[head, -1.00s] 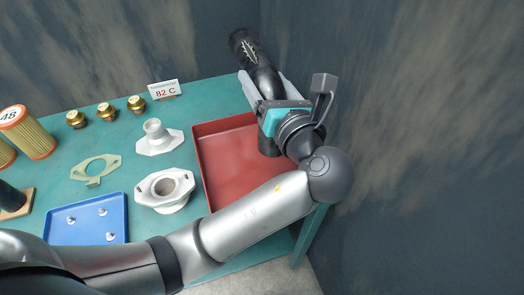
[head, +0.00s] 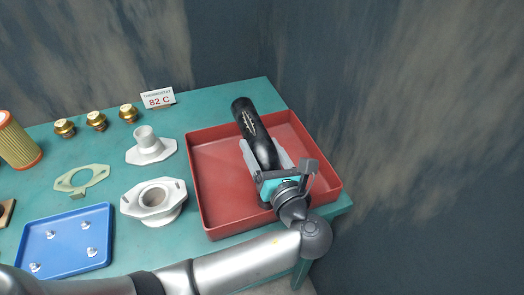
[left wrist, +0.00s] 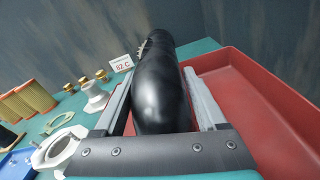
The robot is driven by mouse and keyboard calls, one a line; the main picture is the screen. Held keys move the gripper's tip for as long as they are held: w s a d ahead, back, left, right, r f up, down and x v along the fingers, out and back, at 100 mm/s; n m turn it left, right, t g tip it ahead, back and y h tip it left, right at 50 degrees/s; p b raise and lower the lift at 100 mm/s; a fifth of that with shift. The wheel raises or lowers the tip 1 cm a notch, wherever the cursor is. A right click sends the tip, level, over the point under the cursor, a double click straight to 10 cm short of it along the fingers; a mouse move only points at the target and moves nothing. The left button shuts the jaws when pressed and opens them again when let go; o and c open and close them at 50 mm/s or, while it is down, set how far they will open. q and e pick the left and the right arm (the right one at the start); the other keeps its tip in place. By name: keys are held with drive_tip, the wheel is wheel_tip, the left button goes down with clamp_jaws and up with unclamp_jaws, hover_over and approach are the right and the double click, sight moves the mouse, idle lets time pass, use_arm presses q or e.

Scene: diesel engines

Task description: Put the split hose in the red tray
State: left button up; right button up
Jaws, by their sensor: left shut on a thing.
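The split hose (head: 254,128) is a black tube with a pale jagged split near its far end. My left gripper (head: 265,155) is shut on it, with one finger on each side. In the head view the hose and the gripper lie over the red tray (head: 218,205); I cannot tell whether the hose touches the tray floor. In the left wrist view the hose (left wrist: 161,90) runs away between the fingers (left wrist: 160,105), and the tray (left wrist: 262,110) shows to the right. My right gripper is not in view.
Left of the tray stand a white flanged housing (head: 154,201) and a white flanged neck (head: 149,147). A wall bounds the right.

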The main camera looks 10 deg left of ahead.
use_arm(q)
drive_tip(key=shift+r, duration=0.1)
drive_tip(key=o, duration=1.6)
drive_tip(key=shift+f, duration=0.2)
drive_tip(key=shift+r, duration=0.1)
drive_tip(key=shift+s+d, duration=0.2)
drive_tip(key=p+v, duration=0.2)
drive_tip(key=v, duration=0.9)
drive_tip(key=shift+s+d, duration=0.1)
drive_tip(key=shift+s, duration=0.15)
